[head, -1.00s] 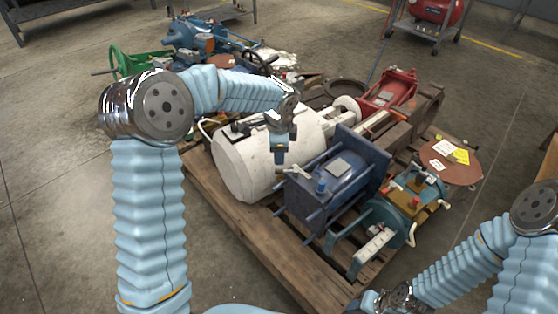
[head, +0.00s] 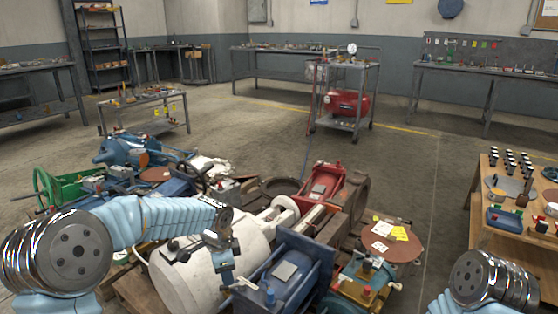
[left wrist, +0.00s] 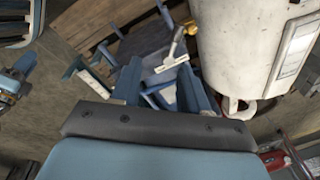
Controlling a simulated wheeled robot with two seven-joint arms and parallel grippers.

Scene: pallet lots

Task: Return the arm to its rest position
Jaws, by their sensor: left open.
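My left arm comes in from the left in the head view, its elbow bent over the near side of the pallet lot. My left gripper (head: 232,284) points down in front of the white cylinder (head: 180,276) and beside the blue motor-like unit (head: 284,270). In the left wrist view the left gripper (left wrist: 160,90) has its two fingers apart, with nothing seen held between them. The white cylinder (left wrist: 250,45) stands close by at the right there. Of my right arm only a joint shows at the lower right of the head view; its gripper is out of view.
The pallet holds a red machine (head: 327,186), a brown disc (head: 390,243) with labels and a blue pump (head: 128,150). A wooden table (head: 510,240) with small parts is at the right. A cart (head: 343,95) with a red tank stands behind. Open floor lies between.

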